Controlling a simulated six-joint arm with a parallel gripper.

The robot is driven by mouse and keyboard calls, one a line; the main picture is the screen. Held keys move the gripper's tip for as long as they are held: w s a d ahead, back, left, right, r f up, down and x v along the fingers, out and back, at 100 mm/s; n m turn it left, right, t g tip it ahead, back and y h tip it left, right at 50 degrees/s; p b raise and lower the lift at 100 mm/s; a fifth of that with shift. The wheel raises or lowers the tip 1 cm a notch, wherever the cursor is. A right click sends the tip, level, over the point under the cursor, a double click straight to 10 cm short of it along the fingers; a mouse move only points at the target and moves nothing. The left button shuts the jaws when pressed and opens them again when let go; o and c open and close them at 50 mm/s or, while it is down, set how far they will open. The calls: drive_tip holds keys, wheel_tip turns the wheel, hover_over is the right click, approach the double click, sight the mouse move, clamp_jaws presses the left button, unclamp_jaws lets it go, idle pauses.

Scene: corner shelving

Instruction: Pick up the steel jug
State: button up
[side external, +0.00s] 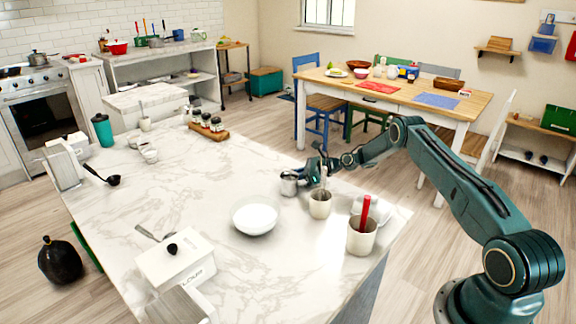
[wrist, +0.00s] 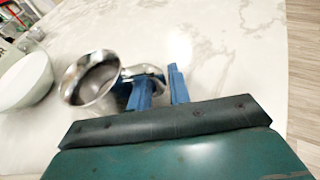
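The steel jug (side external: 288,186) stands on the marble counter, beyond the white bowl in the side view. In the wrist view the shiny jug (wrist: 88,80) shows its round open mouth at left, with its handle (wrist: 145,72) pointing right toward my fingers. My gripper (side external: 312,170) is low over the counter, just right of the jug. In the wrist view my gripper's blue fingers (wrist: 161,88) are apart, with the handle's end at the gap between them. The left finger hides part of the handle, so contact cannot be told.
The white bowl (side external: 255,218) stands close in front of the jug. A cream cup (side external: 320,205) and a crock with a red-handled utensil (side external: 362,235) stand near my arm. A spice rack (side external: 208,126) is farther back. The counter's middle is clear.

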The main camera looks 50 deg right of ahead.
drive_tip(key=shift+c, duration=0.2)
idle(0.3)
clamp_jaws()
drive_tip(key=shift+r, duration=0.2)
wheel_tip(320, 180, up, 20)
drive_tip(key=shift+f, duration=0.15)
idle(0.5)
idle(0.4)
